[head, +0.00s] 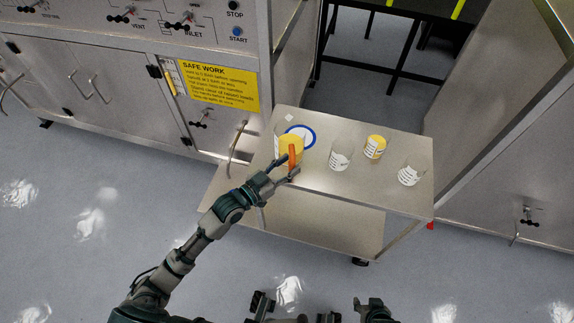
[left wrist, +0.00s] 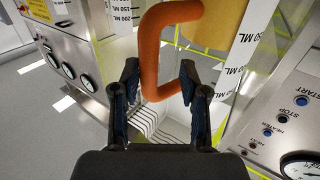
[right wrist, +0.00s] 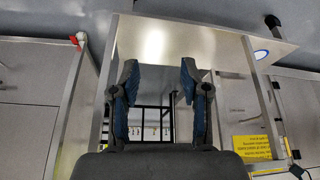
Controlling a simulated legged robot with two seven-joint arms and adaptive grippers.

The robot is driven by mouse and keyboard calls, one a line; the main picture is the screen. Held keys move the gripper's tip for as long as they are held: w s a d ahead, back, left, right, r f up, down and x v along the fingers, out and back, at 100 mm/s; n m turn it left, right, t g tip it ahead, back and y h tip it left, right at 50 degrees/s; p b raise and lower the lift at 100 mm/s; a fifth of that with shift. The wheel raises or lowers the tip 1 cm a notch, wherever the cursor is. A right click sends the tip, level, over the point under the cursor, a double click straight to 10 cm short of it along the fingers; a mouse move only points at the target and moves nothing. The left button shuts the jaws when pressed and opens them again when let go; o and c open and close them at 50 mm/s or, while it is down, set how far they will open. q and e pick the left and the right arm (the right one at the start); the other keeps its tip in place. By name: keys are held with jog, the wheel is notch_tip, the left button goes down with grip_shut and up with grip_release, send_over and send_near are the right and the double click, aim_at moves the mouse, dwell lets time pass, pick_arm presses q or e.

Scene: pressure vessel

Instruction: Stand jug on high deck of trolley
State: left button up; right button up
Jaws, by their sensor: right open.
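The jug (head: 290,144) has yellow contents and an orange handle (head: 292,158). In the head view it appears on the trolley's upper deck, overlapping the near-left part of a blue-rimmed white disc (head: 306,132). My left gripper (head: 282,172) is at the handle. In the left wrist view the orange handle (left wrist: 150,65) shows between the parted fingers (left wrist: 160,72), without a clear grip, and the yellow jug body (left wrist: 222,20) is behind. The jug's base is hard to see. My right gripper (right wrist: 160,72) is open and empty, low before the trolley (right wrist: 215,45).
The upper deck (head: 345,195) also holds two clear beakers (head: 340,156) (head: 410,173) and a yellow-filled beaker (head: 375,147). A lower shelf (head: 320,222) lies beneath. A steel cabinet with a yellow sign (head: 218,86) stands left, another cabinet (head: 500,150) right. The deck's front is bare.

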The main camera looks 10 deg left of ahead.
pick_arm(q)
jog(key=shift+d, duration=0.3)
jog(key=shift+s+d+r, duration=0.2)
jog(key=shift+s+d, duration=0.05)
jog(key=shift+s, duration=0.15)
jog(key=w+a+v, duration=0.1)
jog(key=v, duration=1)
jog(key=s+d+f+n+g+y, duration=0.2)
jog(key=s+f+g+y, duration=0.4)
jog(key=f, duration=0.7)
jog(key=s+a+f+n+g+y, duration=0.1)
jog(key=s+f, duration=0.3)
jog(key=s, duration=0.4)
jog(key=s+a+f+n+g+y, duration=0.2)
jog(key=s+f+g+y, duration=0.1)
jog(key=s, duration=0.6)
notch_tip(320, 180, down, 3)
jog(key=shift+r+g+p, duration=0.2)
jog(key=shift+g+p, duration=0.2)
jog(key=shift+g, duration=0.4)
pick_arm(e)
jog(key=shift+g, duration=0.9)
jog(key=s, duration=0.1)
jog(key=s+d, duration=0.2)
jog(key=shift+s+d+f, duration=0.15)
jog(key=shift+s+f, duration=0.1)
